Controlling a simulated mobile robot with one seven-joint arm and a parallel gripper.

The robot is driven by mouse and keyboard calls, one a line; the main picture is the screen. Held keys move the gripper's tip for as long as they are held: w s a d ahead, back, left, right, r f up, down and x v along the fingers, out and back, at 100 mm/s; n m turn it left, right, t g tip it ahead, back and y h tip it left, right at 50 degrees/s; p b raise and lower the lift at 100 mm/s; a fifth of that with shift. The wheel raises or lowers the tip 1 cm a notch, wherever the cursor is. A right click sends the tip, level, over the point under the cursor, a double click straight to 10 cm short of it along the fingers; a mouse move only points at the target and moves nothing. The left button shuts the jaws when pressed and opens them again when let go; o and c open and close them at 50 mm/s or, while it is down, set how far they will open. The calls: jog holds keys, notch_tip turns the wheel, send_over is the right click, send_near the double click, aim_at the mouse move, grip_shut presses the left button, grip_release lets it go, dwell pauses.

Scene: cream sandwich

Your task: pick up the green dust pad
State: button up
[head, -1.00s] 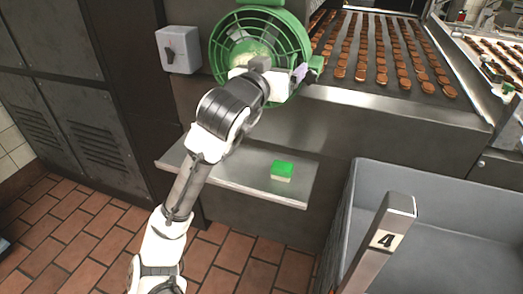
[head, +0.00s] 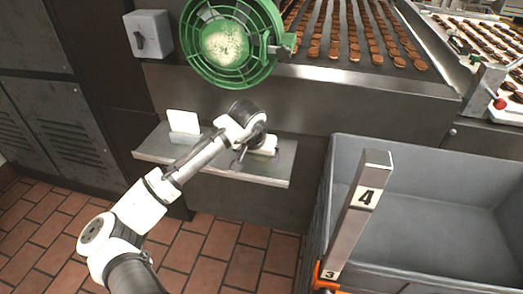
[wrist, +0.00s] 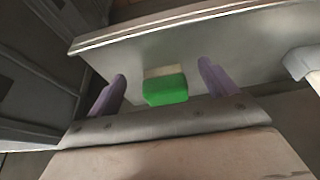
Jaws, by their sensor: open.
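The green dust pad (wrist: 166,91), a small block with a green face and a pale layer, is over the metal shelf in the wrist view. It appears between the two purple fingers of my gripper (wrist: 161,71), with gaps on both sides. My gripper is open and holds nothing. In the head view my gripper (head: 255,150) is low over the right half of the shelf, and my arm hides the pad. How far the fingertips are from the pad is hard to tell.
The metal shelf (head: 270,173) also bears an upright white piece (head: 183,122) at its left. A dusty green fan (head: 222,42) is above. Grey cabinets (head: 55,120) are at left.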

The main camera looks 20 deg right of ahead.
jog(key=w+d, duration=0.1)
jog(key=w, duration=0.1)
jog(key=w+d, duration=0.2)
jog(key=shift+p, duration=0.4)
jog(key=shift+w+f, duration=0.25)
jog(key=shift+f, duration=0.3)
jog(key=c, duration=1.1)
